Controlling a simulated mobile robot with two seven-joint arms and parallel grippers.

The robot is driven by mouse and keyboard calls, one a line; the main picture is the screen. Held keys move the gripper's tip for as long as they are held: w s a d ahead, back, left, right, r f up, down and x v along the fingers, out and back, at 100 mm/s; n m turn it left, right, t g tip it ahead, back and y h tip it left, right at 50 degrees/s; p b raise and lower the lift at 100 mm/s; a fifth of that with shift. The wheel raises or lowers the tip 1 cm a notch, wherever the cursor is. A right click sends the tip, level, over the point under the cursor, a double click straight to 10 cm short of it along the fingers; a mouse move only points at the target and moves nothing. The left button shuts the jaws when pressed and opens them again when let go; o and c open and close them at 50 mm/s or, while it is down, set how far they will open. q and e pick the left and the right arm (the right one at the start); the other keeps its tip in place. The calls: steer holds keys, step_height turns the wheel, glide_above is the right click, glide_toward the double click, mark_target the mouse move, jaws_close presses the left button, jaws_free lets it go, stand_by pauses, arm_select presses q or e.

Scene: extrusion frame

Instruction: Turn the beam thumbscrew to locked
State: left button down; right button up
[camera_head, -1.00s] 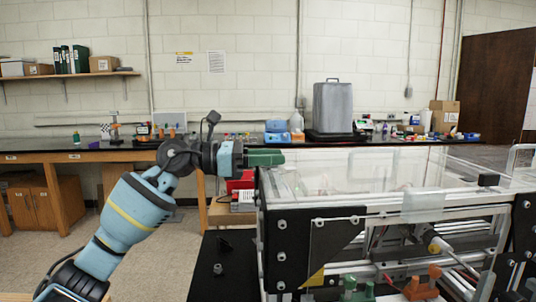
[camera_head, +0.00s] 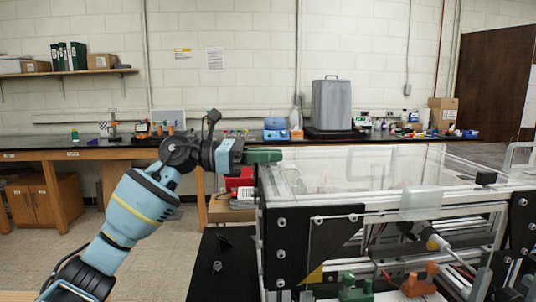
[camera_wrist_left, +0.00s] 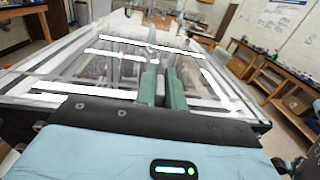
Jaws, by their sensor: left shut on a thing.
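My left gripper (camera_head: 280,156), with green fingers, is at the top left corner of the extrusion frame (camera_head: 400,212). It points right, level with the clear top panel. The left wrist view shows its two fingers (camera_wrist_left: 163,88) close together with a narrow gap, over the frame's near edge. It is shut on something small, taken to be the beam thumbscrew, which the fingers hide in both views. Whether the screw is locked cannot be seen. My right gripper is not in view.
Black corner plates (camera_head: 281,246) and aluminium bars bound the frame. Green (camera_head: 352,288) and orange (camera_head: 421,282) parts sit low inside it. A black surface (camera_head: 222,270) lies left of the frame. A long bench (camera_head: 100,150) runs along the back wall.

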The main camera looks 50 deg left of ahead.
arm_select(q)
steer(key=m+g+h, duration=0.1)
steer(key=m+g+h+p, duration=0.1)
steer(key=g, duration=0.1)
steer(key=shift+r, duration=0.25)
steer(key=shift+m+g+h, duration=0.9)
steer(key=shift+m+g, duration=0.2)
steer(key=shift+g, duration=0.1)
steer(key=shift+f+m+g+h, duration=0.15)
steer(key=shift+m+g+h, duration=0.25)
steer(key=shift+m+g, duration=0.6)
steer(key=shift+f+m+g+h+b, duration=0.1)
steer(key=shift+m+g+h+b, duration=0.1)
steer(key=shift+m+g, duration=0.7)
steer(key=shift+f+m+g+h+b, duration=0.1)
steer(key=shift+m+g+h, duration=0.15)
steer(key=shift+g, duration=1.15)
steer(key=shift+r+m+g, duration=0.1)
steer(key=shift+m+g, duration=0.25)
steer(key=shift+g, duration=0.15)
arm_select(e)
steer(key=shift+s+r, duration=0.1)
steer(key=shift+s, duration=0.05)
arm_select(q)
steer(key=shift+g, duration=0.3)
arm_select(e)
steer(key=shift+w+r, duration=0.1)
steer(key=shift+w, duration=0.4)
